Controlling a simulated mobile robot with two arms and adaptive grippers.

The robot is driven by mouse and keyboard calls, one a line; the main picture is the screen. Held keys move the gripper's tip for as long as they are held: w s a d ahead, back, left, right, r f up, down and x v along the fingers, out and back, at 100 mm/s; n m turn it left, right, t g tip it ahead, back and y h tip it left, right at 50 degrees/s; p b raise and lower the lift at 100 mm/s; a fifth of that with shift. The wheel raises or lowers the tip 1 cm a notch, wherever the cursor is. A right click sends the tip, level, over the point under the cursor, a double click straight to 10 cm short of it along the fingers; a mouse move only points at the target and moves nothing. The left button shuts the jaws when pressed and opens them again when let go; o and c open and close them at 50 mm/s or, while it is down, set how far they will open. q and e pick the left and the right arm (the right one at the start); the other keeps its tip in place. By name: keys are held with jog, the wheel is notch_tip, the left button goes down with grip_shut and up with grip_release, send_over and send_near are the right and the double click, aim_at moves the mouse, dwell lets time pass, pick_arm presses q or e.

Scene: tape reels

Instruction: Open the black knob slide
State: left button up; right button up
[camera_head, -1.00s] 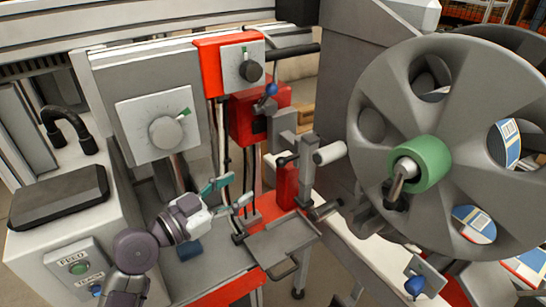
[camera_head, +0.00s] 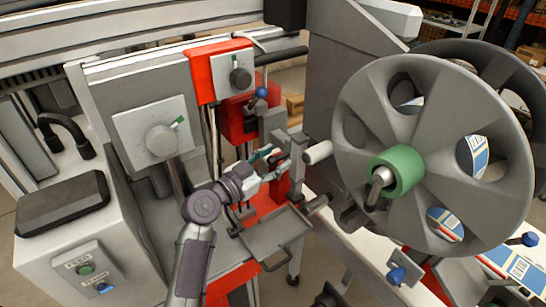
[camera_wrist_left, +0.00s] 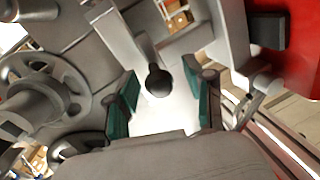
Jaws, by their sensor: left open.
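The black knob (camera_wrist_left: 158,82) sits on the end of a grey lever-like arm in the left wrist view. It appears between the two teal fingertips of my left gripper (camera_wrist_left: 162,100), with a visible gap on both sides. In the head view my left gripper (camera_head: 268,162) is open at the grey slide block (camera_head: 296,160), in front of the red parts of the machine. There the knob is mostly hidden by the fingers. Whether the fingers touch the knob is not clear. My right gripper is not identifiable in view.
A large grey reel (camera_head: 435,120) with a green hub stands at the right. A grey tray (camera_head: 268,240) lies below the slide. A white roller (camera_head: 318,152) sticks out just right of my gripper. A dial panel (camera_head: 158,130) is at the left.

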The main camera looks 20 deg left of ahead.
pick_arm(q)
jog(key=shift+c, duration=1)
grip_shut()
jog(key=w+a+b, duration=0.4)
jog(key=a+b, duration=0.1)
jog(key=shift+w+a, duration=0.25)
jog(key=shift+a, duration=0.1)
